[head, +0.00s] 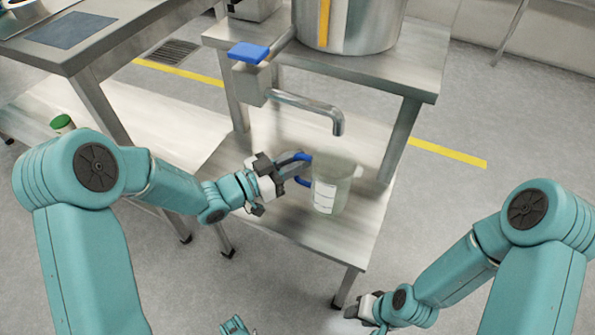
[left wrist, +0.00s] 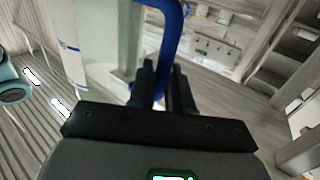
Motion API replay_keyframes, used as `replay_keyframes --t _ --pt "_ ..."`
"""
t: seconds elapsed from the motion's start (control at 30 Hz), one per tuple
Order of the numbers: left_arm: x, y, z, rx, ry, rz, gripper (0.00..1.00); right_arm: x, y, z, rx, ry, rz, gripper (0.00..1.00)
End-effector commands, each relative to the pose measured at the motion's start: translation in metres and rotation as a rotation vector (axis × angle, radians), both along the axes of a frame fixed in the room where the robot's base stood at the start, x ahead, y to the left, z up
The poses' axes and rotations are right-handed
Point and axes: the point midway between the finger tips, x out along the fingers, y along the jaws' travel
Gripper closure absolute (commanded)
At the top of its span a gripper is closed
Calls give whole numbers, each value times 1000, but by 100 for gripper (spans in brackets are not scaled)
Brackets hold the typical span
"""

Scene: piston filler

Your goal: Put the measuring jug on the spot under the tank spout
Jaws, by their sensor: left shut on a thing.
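The clear measuring jug (head: 331,187) with a white label and blue handle stands upright at the lower shelf (head: 335,245) of the steel stand. The bent tank spout (head: 310,104) opens just above the jug's top. My left gripper (head: 294,171) is to the left of the jug, shut on its blue handle. In the left wrist view the fingers (left wrist: 163,88) close around the handle (left wrist: 172,40), with the clear jug wall (left wrist: 105,45) beside it. The spot is not visible. I cannot tell whether the jug's base touches the shelf. My right gripper (head: 362,308) is low at the front, its jaws unclear.
The steel tank (head: 372,25) stands on the upper shelf (head: 400,70). A blue valve lever (head: 248,52) sits left of the spout. A stand leg (head: 398,140) rises right of the jug. A steel table (head: 100,40) is at left, with a green-capped container (head: 62,123) below.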

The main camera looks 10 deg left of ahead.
Motion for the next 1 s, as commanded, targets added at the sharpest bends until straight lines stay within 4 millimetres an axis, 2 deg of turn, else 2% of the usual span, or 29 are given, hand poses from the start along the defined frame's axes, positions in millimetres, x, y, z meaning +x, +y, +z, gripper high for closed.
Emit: replay_keyframes --t 0.03,0.1,0.47,0.5,0.57,0.6,0.93,1.0 --pt "0 0 -14 -2 4 1 100 1 -1 -7 0 -2 -4 57" --pt "0 0 -23 -1 4 1 100 2 -2 -10 -2 -2 -7 57" --pt "1 0 -27 0 1 2 100 2 -2 -13 -2 -4 -9 57" --pt "1 0 -27 0 1 2 78 3 -2 -13 -2 -5 -10 57" --pt "1 0 -26 0 1 2 59 2 -2 -11 -2 -4 -10 57" --pt "1 0 -26 0 1 2 56 2 -2 -11 -2 -4 -10 57" --pt "1 1 -20 0 2 2 56 2 -2 -5 -2 -3 -6 57" --pt "-5 10 -22 0 4 5 56 1 -1 -4 -1 -1 -5 57"
